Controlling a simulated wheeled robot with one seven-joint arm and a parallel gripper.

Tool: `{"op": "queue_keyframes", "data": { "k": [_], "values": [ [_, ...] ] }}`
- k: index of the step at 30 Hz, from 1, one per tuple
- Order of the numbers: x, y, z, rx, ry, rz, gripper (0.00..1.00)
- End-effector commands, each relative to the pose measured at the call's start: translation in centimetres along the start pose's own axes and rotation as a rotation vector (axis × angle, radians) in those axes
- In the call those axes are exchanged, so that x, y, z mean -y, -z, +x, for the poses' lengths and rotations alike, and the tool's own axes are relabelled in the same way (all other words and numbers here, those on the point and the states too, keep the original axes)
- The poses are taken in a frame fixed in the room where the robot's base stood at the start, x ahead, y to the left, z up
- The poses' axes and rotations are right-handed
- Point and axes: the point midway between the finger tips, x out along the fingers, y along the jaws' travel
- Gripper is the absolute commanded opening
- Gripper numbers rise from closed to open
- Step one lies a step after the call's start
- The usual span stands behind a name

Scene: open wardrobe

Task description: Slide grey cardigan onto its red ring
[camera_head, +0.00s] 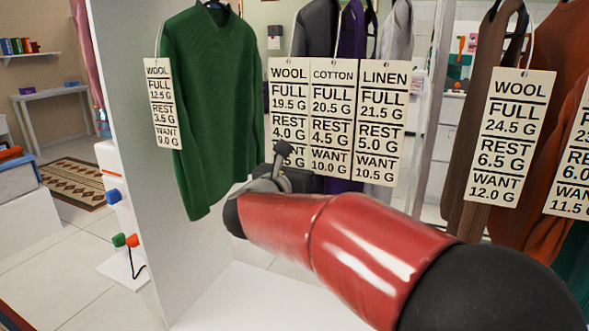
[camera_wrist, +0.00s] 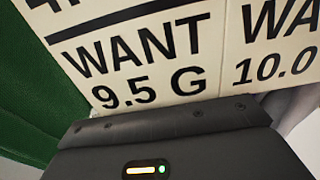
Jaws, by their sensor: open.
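Two grey garments hang behind paper tags: a dark grey one (camera_head: 315,28) and a paler grey one (camera_head: 398,32). I cannot tell which is the cardigan. Their lower parts are largely hidden by tags and my arm. I cannot make out a red ring in either view. My gripper (camera_head: 283,162) is open, in front of the lower part of the left WOOL tag (camera_head: 289,100). In the wrist view, the gripper body fills the bottom, close to a tag (camera_wrist: 140,55) reading WANT 9.5 G. I see nothing held, though the fingers are mostly hidden.
A green sweater (camera_head: 212,85) hangs left, with its own tag (camera_head: 162,105). A purple garment (camera_head: 353,30) hangs between the grey ones. Brown (camera_head: 475,120) and rust (camera_head: 560,60) garments hang right. The white wardrobe side panel (camera_head: 135,100) stands left; the floor below is clear.

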Motion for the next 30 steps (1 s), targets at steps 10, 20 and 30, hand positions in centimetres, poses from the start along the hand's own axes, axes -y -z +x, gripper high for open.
{"op": "queue_keyframes", "data": {
  "k": [10,20,30],
  "values": [
    [0.0,0.0,0.0,0.000,0.000,0.000,0.48],
    [0.0,0.0,0.0,0.000,0.000,0.000,0.04],
    [-1.7,0.1,0.0,-0.001,-0.003,-0.001,0.01]
  ]
}}
